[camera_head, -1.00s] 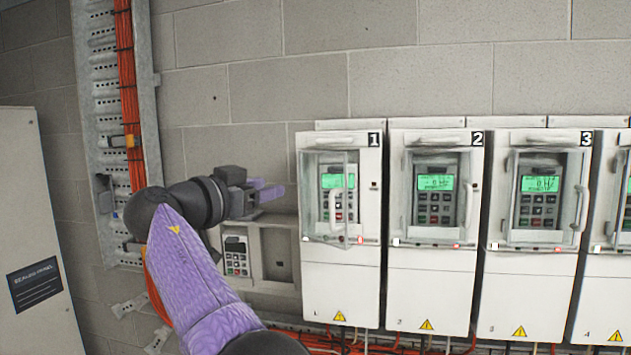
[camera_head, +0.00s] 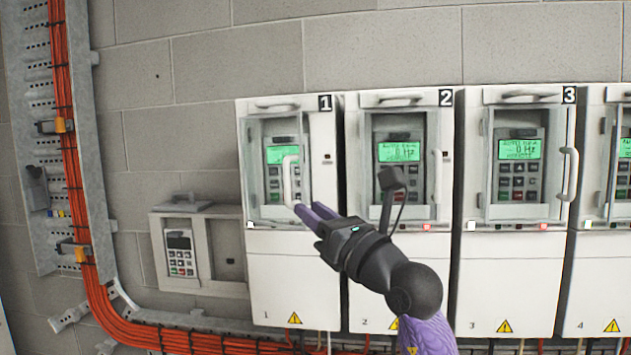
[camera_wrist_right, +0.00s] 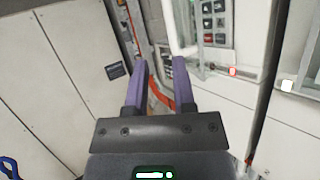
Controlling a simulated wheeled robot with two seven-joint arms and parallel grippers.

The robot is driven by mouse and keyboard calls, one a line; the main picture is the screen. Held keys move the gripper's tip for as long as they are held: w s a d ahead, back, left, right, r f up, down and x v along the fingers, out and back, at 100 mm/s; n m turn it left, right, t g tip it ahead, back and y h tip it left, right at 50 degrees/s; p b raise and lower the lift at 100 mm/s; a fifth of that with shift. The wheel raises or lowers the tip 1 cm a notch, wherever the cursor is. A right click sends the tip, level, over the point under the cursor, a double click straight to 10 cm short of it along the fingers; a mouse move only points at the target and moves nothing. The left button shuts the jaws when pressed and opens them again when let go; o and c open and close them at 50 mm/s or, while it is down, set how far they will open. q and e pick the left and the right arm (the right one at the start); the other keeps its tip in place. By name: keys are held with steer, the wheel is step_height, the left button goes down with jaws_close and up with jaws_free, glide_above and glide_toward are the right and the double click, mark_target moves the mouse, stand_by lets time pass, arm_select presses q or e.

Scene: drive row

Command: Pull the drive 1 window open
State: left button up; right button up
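Drive 1 (camera_head: 290,282) is a white cabinet marked 1. Its clear window (camera_head: 262,150) stands partly ajar; the white handle (camera_head: 290,180) sits in front of the keypad, away from the opening's right edge. My right gripper (camera_head: 312,211) has its purple fingertips close by the handle's lower end. In the right wrist view, the fingers (camera_wrist_right: 159,75) are apart with nothing between them, and the handle (camera_wrist_right: 176,25) lies just beyond the right fingertip. I cannot tell whether they touch. My left gripper is not in view.
Drive 2 (camera_head: 398,250) and drive 3 (camera_head: 510,280) stand to the right with windows shut. An open-fronted grey box (camera_head: 228,265) with a keypad is at left. Orange cables (camera_head: 75,180) run down the wall and along the bottom.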

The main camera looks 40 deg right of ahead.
mark_target(285, 181)
steer(key=w+r+p, duration=0.1)
steer(key=w, duration=0.1)
steer(key=w+r+p, duration=0.1)
steer(key=r, duration=0.1)
steer(key=w+d+r+p, duration=0.1)
steer(key=w+p, duration=0.1)
steer(key=shift+w+r, duration=0.3)
steer(key=shift+w, duration=0.05)
steer(key=w, duration=0.3)
steer(key=shift+a, duration=0.4)
steer(key=shift+w+d, duration=0.15)
steer(key=shift+w, duration=0.15)
steer(key=shift+d+f, duration=0.1)
steer(key=shift+d, duration=0.1)
steer(key=shift+a, duration=0.1)
steer(key=shift+c, duration=1.6)
jaws_close()
